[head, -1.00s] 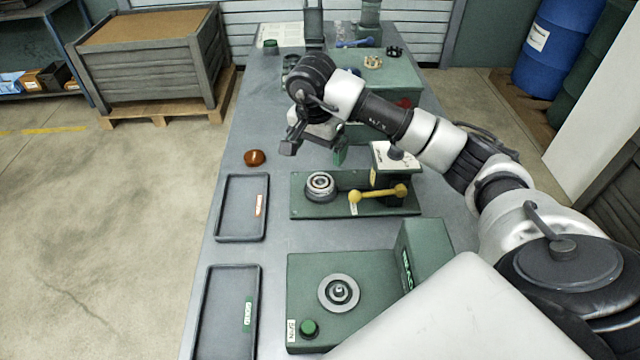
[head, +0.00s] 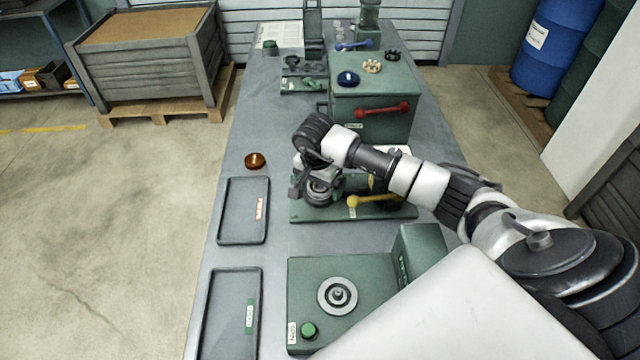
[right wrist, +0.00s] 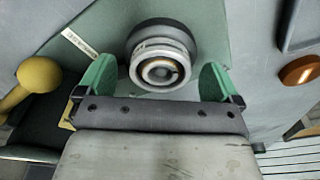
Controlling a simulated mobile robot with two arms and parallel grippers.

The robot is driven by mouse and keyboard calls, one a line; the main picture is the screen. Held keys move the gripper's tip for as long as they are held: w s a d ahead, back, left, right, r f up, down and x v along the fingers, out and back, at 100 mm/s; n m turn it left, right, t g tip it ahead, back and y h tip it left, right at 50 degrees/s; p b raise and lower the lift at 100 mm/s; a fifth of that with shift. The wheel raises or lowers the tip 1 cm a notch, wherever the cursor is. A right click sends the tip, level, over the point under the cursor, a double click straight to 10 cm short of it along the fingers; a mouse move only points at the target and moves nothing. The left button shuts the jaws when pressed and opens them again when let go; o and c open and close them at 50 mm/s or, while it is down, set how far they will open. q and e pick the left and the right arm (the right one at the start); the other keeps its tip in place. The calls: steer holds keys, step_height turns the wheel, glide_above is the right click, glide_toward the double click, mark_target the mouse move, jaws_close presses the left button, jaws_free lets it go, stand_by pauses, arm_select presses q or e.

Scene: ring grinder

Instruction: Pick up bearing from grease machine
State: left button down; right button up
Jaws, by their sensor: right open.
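The bearing (right wrist: 160,66) is a silver ring seated on a dark round holder of the green grease machine (head: 297,212). In the head view the bearing (head: 318,186) is partly covered by my right gripper (head: 312,190), which hangs over that machine. In the right wrist view the open right gripper (right wrist: 158,84) has one green finger on each side of the bearing, with visible gaps, so it does not hold it. Whether the fingertips are level with the bearing is hard to tell. My left gripper is not in view.
A yellow-handled lever (head: 372,199) sits right of the bearing. An orange-brown cup (head: 255,160) and two dark trays (head: 222,238) lie to the left. A green machine with a spindle (head: 300,270) stands in front; a green box with a red handle (head: 350,100) stands behind.

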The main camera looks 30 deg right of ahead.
steer(key=c, duration=1.1)
steer(key=shift+c, duration=0.2)
steer(key=shift+w+r, duration=0.1)
